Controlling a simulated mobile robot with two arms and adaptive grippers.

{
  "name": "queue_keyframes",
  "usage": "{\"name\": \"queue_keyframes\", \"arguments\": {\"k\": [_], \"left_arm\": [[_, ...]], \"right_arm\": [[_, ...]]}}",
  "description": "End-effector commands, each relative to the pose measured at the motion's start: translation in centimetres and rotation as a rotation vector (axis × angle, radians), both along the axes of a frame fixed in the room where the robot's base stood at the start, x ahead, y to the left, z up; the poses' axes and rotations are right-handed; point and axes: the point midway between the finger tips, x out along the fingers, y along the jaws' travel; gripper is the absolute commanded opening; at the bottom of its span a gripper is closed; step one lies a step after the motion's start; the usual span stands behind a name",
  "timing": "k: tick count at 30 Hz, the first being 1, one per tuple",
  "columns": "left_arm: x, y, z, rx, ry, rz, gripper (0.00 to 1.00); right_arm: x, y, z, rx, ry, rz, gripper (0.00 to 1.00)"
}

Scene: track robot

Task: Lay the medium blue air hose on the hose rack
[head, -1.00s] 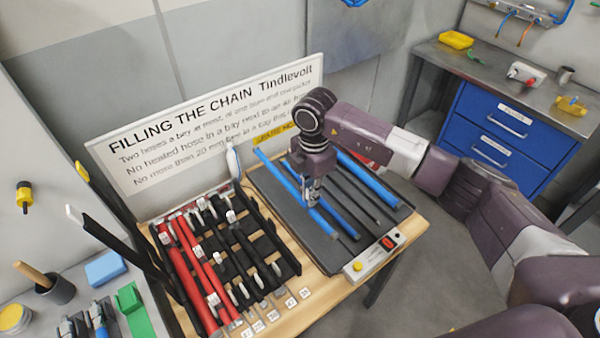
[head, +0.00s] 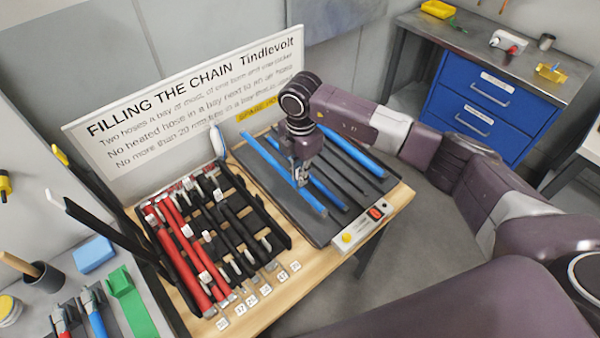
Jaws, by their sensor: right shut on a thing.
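Several hoses lie on a flat dark grey board, which looks like the hose rack (head: 318,231). A long blue hose (head: 258,158) runs along its left part. Another blue hose (head: 330,195) is just to the right, partly hidden by my wrist, and a third blue hose (head: 362,158) is at the right. Which one is the medium hose I cannot tell for sure. My right gripper (head: 301,184) points down over the board, shut on what looks like the left blue hose. A gap under that hose cannot be made out. My left gripper is out of view.
A black chain frame (head: 262,215) with red and black hoses in its bays stands left of the board. A switch box (head: 362,225) sits at the table's front right. A sign (head: 190,95) stands behind. Thin black hoses (head: 348,178) lie between the blue ones.

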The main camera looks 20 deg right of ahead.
Motion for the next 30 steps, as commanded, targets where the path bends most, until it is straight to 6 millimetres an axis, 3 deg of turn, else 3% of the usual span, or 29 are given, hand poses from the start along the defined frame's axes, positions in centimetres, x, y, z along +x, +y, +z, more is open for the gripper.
{"name": "queue_keyframes", "arguments": {"k": [21, 30], "left_arm": [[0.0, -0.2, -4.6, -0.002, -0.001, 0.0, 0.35], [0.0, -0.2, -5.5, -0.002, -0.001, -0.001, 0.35]], "right_arm": [[0.0, 0.0, -6.1, 0.0, -0.001, 0.0, 0.0], [0.0, 0.0, -7.4, 0.0, -0.001, 0.0, 0.0]]}}
